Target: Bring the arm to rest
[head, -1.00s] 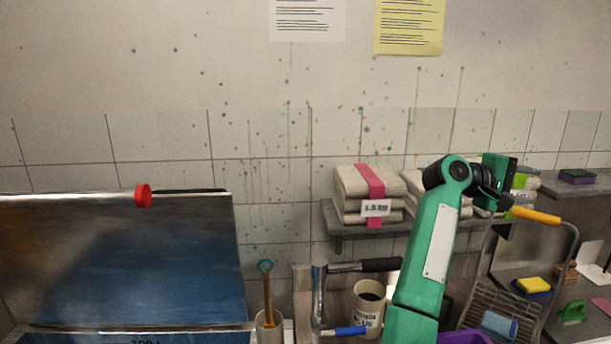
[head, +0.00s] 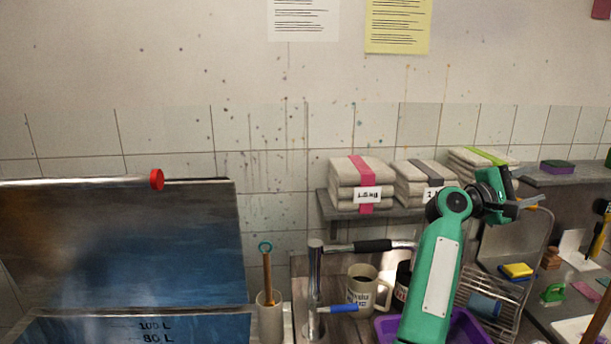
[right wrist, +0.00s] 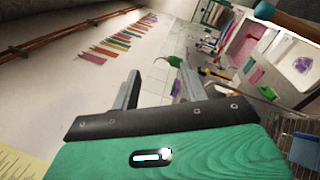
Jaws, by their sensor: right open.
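My right arm is green and rises from the bottom of the head view. Its gripper (head: 530,204) is at the right, in front of the shelf and drying rack, partly hidden by my own wrist. In the right wrist view the two grey fingers (right wrist: 160,88) stand apart with nothing between them, facing the wall and the room beyond. My left gripper is not in view.
Folded cloth bundles (head: 361,184) lie on a wall shelf behind my right arm. A mug (head: 360,290), a purple tub (head: 470,328) and a wire rack (head: 505,310) are close around the arm. An open-lidded vat (head: 120,245) stands left.

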